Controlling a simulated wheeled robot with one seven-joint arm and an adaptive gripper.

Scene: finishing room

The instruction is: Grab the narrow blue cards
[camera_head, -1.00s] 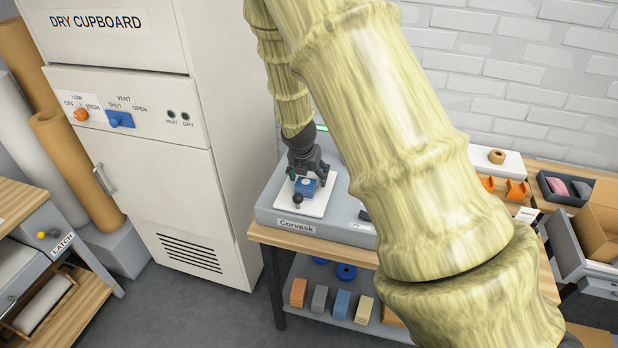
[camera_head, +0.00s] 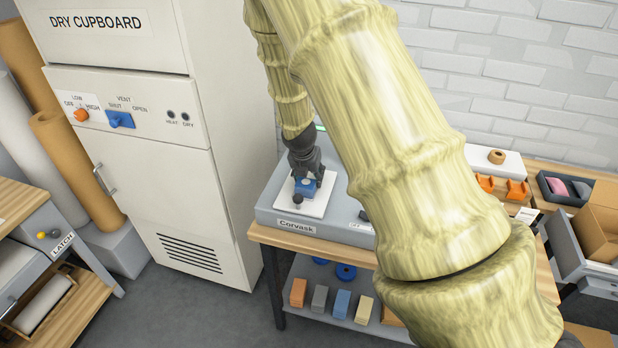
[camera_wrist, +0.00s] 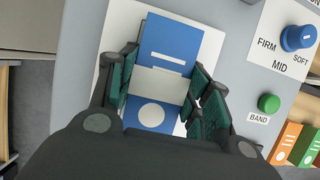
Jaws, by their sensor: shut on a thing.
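The narrow blue cards (camera_wrist: 171,42) form a small stack with a pale band across the middle, a white line and a white disc on top. They lie on a white plate (camera_wrist: 208,43) of the grey Corvask machine (camera_head: 268,216). In the head view the blue cards (camera_head: 306,186) show under my gripper (camera_head: 305,178). In the wrist view the green-padded fingers of my gripper (camera_wrist: 162,92) stand on both sides of the stack and are shut on it. The stack still appears to be at the plate; whether it touches it I cannot tell.
The machine has a blue FIRM/MID/SOFT knob (camera_wrist: 298,38) and a green BAND button (camera_wrist: 268,103). The dry cupboard (camera_head: 150,180) stands close on the left. Coloured blocks (camera_head: 342,303) sit on the shelf below. My arm hides much of the bench.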

